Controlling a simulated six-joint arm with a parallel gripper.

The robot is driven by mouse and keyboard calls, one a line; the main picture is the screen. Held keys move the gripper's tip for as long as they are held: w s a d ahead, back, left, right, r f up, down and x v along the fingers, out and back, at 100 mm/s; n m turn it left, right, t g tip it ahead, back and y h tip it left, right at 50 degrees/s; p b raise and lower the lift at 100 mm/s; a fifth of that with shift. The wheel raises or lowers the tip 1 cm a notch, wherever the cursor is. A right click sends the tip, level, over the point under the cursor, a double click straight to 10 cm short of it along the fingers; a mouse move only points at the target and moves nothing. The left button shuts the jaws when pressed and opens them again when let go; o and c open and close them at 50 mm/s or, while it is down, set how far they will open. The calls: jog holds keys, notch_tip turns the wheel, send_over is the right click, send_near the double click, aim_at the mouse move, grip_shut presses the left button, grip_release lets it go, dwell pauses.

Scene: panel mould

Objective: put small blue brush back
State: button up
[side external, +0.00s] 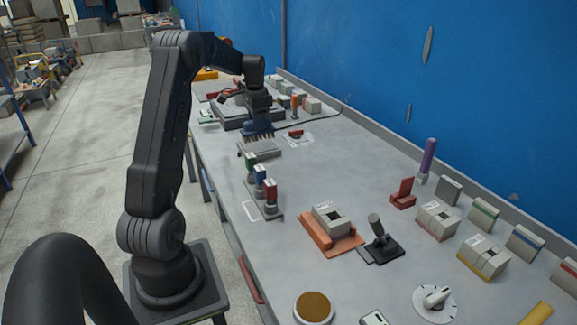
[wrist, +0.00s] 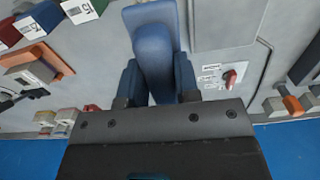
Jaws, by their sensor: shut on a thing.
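My gripper (side external: 258,116) is at the far part of the bench, pointing down and shut on a blue brush (side external: 258,129). The brush's pale bristles face down, over or near a low grey block (side external: 262,149); I cannot tell whether they touch it. In the wrist view the rounded blue brush body (wrist: 155,55) sits between the two fingers of my gripper (wrist: 157,88). Its bristles are hidden there.
A rack holds upright green (side external: 250,164), blue (side external: 260,175) and red (side external: 270,190) pieces nearer the camera. A red switch (side external: 296,134) on a pale plate lies to the right. A grey box on an orange base (side external: 331,238) stands nearer. The middle bench top is clear.

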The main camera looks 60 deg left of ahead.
jog(key=shift+s+a, duration=0.45)
jog(key=shift+a, duration=0.2)
jog(key=shift+a+f, duration=0.15)
jog(key=shift+f, duration=0.1)
jog(key=shift+w+d+f, duration=0.6)
jog(key=shift+w+f, duration=1.15)
jog(key=shift+f, duration=0.05)
jog(key=shift+w+d+f, duration=0.6)
jog(key=shift+w+f, duration=1.15)
jog(key=shift+w, duration=0.05)
jog(key=shift+w+d+f, duration=0.6)
jog(key=shift+w+f, duration=1.15)
jog(key=shift+f, duration=0.05)
jog(key=shift+f, duration=0.15)
jog(key=o, duration=0.8)
jog(key=shift+o, duration=0.2)
